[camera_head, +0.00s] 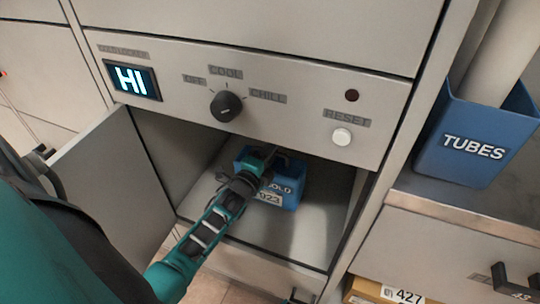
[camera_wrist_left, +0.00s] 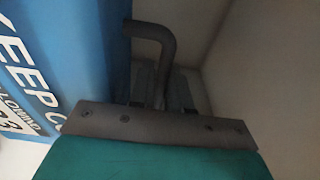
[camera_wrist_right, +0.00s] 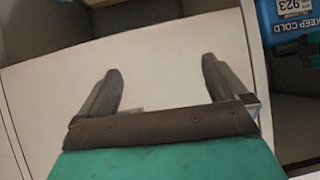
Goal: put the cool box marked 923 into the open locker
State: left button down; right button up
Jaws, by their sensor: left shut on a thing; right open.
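The blue cool box (camera_head: 285,186), with a white label reading 923, is inside the open locker (camera_head: 318,222), toward its back. I cannot tell whether it rests on the locker floor. My left gripper (camera_head: 268,160) reaches into the locker and is shut on the box's dark handle, which shows in the left wrist view (camera_wrist_left: 152,32) beside the blue "KEEP COLD" side. My right gripper (camera_wrist_right: 160,85) is open and empty in front of a pale panel. The box also shows upside down at the top right of the right wrist view (camera_wrist_right: 290,22).
The locker door (camera_head: 112,192) stands open at the left. Above the opening are a lit "HI" display (camera_head: 132,80), a dial (camera_head: 226,106) and a white RESET button (camera_head: 341,137). A blue TUBES holder (camera_head: 475,140) stands right; a cardboard box marked 427 (camera_head: 385,293) sits below.

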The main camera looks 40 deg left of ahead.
pick_arm(q)
jog(key=shift+w+r, duration=0.1)
jog(key=shift+r, duration=0.05)
jog(key=c, duration=1.1)
grip_release()
jog(key=shift+f, duration=0.25)
pick_arm(e)
jog(key=shift+w+r, duration=0.25)
jog(key=shift+r, duration=0.05)
